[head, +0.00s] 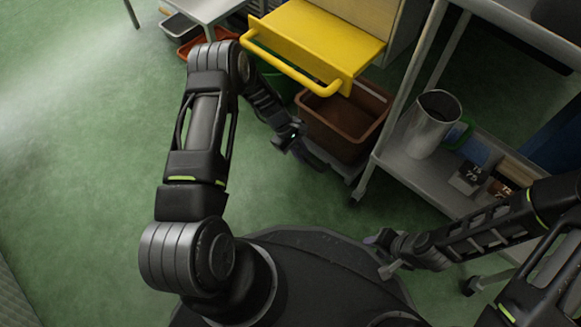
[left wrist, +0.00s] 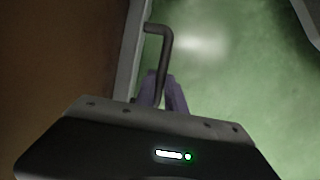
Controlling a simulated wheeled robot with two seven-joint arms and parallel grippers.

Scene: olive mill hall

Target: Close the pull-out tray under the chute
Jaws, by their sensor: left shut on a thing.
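The yellow chute (head: 315,40), with a yellow bar along its front, stands at the top middle of the head view. Below it a brown bin (head: 340,125) sits on the grey pull-out tray (head: 347,172), of which little shows. In the left wrist view the tray's grey edge (left wrist: 131,60) runs beside the brown bin wall (left wrist: 60,60), and a bent grey handle (left wrist: 166,45) sticks out from it. My left gripper (left wrist: 163,92) is shut on this handle; the same gripper (head: 314,158) shows low beside the bin. My right gripper (head: 379,255) is open and empty.
A grey wheeled trolley (head: 410,172) stands to the right, carrying a metal can (head: 432,125), a green cup (head: 457,135) and dark weights (head: 468,178). Grey and red bins (head: 180,28) lie under a table at the top left. The green floor at left is clear.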

